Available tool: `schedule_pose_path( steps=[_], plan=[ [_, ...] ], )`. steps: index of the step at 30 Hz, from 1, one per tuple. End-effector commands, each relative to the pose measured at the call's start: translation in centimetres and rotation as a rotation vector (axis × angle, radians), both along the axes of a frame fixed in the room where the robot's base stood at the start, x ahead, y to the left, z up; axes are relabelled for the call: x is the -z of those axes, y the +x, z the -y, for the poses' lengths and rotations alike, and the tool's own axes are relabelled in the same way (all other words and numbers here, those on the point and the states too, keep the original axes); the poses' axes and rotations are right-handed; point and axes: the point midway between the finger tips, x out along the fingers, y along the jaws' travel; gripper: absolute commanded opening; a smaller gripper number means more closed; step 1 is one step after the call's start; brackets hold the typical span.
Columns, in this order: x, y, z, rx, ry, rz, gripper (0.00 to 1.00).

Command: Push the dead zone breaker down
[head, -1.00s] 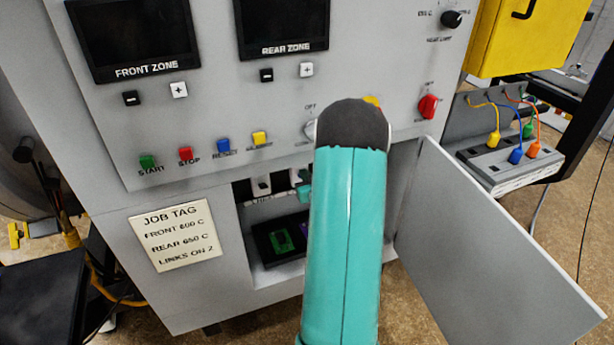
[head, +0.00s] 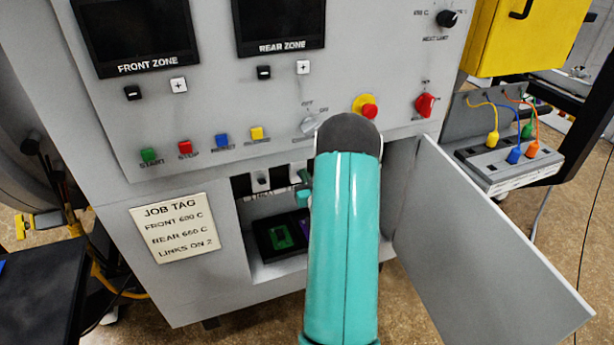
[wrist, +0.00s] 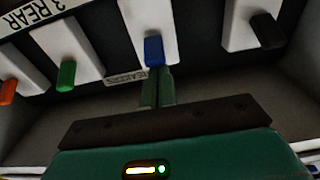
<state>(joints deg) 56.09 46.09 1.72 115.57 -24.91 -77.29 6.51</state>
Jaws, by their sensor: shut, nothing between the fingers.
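A row of breakers sits inside the open lower compartment of the furnace cabinet. In the wrist view they are white blocks with coloured levers: an orange lever (wrist: 8,91), a green lever (wrist: 66,75), a blue lever (wrist: 154,51) and a black lever (wrist: 267,31). A label reading "3 REAR" (wrist: 45,14) is at upper left. My gripper (wrist: 158,74) is shut and empty, its tips close below the blue lever; I cannot tell if they touch. In the head view my arm hides most of the breakers, though a few show (head: 262,180). Both zone screens (head: 133,35) look dark.
The compartment door (head: 480,235) stands open at right. A green-marked dark block (head: 282,236) lies on the compartment floor. Above are panel buttons, a selector knob (head: 311,124) and a red stop button (head: 370,110). A job tag (head: 175,228) is at left.

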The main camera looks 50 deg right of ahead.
Motion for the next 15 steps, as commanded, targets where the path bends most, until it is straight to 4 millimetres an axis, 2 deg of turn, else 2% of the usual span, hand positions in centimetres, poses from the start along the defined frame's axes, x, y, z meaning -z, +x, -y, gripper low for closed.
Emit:
schedule_pose_path(
  steps=[9,15],
  plan=[
    [1.4,0.7,-0.2,0.0,-0.082,0.138,0.0],
    [2.7,0.7,-0.3,0.0,-0.079,0.133,0.0]
  ],
)
